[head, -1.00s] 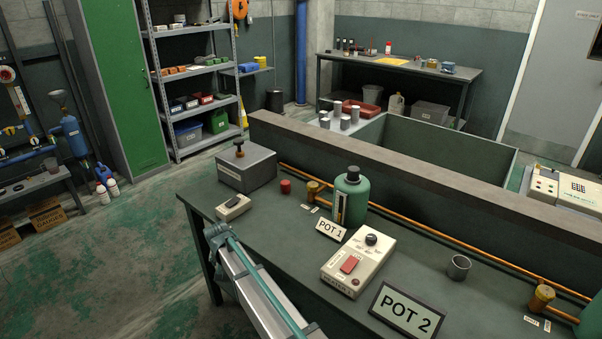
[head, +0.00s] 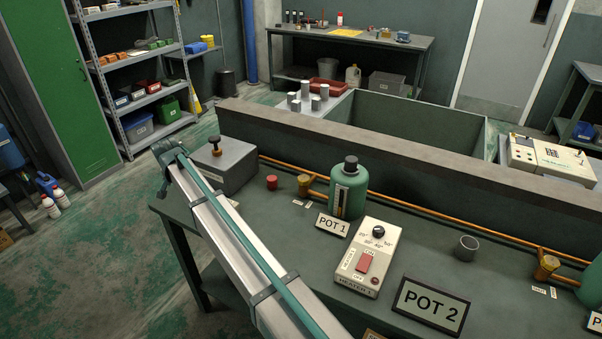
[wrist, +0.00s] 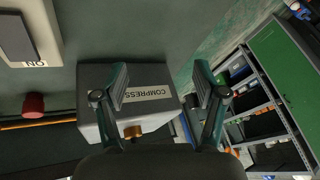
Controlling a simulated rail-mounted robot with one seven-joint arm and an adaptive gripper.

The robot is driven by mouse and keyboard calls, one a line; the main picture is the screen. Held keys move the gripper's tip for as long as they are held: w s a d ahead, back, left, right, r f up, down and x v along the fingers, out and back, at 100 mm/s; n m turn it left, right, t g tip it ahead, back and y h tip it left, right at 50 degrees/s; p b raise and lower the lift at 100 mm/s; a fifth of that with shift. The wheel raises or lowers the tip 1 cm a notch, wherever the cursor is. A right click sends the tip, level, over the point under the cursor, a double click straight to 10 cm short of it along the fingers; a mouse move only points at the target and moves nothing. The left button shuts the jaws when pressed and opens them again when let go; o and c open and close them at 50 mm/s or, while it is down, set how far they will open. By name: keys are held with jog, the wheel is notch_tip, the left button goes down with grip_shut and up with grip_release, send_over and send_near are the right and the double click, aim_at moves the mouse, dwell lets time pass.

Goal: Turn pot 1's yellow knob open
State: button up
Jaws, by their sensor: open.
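Pot 1 is a green bottle (head: 348,190) with a dark cap, upright behind the POT 1 sign (head: 331,223). The yellow knob (head: 304,184) sits on the copper pipe just left of the bottle. My arm reaches up from the bottom of the head view to the left of the knob; its fingers are not clear there. In the wrist view my gripper (wrist: 161,78) is open and empty, its two teal fingers apart. Beyond them is the grey compressor box (wrist: 95,105), which also shows in the head view (head: 238,170). The yellow knob is not clearly visible in the wrist view.
A red knob (head: 273,182) stands between the compressor box and the yellow knob. A raised ledge (head: 400,165) runs behind the pipe. A switch box (wrist: 30,35) shows in the wrist view.

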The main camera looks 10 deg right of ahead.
jog(key=w+d+r+m+g+h, duration=0.1)
jog(key=w+d+r+m, duration=0.15)
jog(key=d, duration=0.75)
jog(key=w+d+r+m+g, duration=0.1)
jog(key=d+m, duration=0.3)
jog(key=d, duration=0.6)
jog(key=m+g+p, duration=0.2)
jog(key=m+g, duration=0.1)
jog(key=m, duration=0.4)
send_near(304, 177)
jog(key=shift+n, duration=0.25)
notch_tip(304, 177, down, 9)
jog(key=shift+a+p, duration=0.15)
jog(key=shift+p, duration=0.9)
jog(key=c, duration=1.1)
jog(key=shift+c, duration=0.2)
